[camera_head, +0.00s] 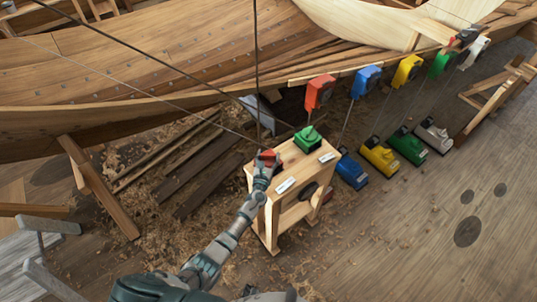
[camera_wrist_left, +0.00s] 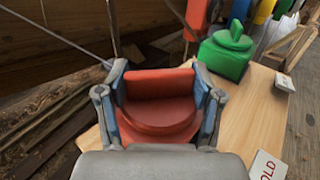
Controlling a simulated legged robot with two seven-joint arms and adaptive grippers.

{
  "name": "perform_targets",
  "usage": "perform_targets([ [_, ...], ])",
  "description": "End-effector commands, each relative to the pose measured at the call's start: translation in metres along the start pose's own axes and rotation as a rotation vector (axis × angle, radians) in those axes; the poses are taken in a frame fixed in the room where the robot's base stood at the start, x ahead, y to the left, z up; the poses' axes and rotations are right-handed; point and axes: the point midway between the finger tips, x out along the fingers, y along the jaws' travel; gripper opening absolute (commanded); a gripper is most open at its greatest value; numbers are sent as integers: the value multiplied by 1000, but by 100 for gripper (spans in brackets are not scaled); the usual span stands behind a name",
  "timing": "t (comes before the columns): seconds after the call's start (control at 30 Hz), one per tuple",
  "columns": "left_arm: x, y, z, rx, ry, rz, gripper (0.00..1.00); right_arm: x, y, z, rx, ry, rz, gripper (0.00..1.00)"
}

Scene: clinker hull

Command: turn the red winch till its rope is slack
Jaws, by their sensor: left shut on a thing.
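The red winch (camera_wrist_left: 160,100) sits on the wooden stand (camera_wrist_left: 255,110) and fills the middle of the left wrist view. In the head view only a little of its red (camera_head: 268,156) shows past my gripper. My left gripper (camera_head: 265,163) is shut on the winch's upright red handle, with one finger (camera_wrist_left: 107,105) on each side of it. A thin rope (camera_head: 215,122) comes down from the upper left towards the winch and looks straight. The rope's end at the winch is hidden. My right gripper is not in view.
A green winch (camera_head: 307,139) stands on the same stand, close behind and right of the red one. White labels (camera_head: 285,185) lie on the stand top. Coloured blocks hang along the hull (camera_head: 150,60), with more on the floor.

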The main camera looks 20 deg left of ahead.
Motion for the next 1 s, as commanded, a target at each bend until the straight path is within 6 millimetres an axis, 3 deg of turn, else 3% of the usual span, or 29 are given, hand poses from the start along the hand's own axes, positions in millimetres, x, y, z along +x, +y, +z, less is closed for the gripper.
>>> perform_targets([
  [0.7, 1, 0, 3, -1, -6, 71, 32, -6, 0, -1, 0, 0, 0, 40],
  [0.73, 1, 0, 3, -1, -6, 71, 74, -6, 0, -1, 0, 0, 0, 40],
  [0.8, 1, 0, 3, -1, -5, 71, 91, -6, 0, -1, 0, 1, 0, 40],
  [1.0, 1, 0, 1, 0, -3, 70, 92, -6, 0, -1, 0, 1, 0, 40],
])
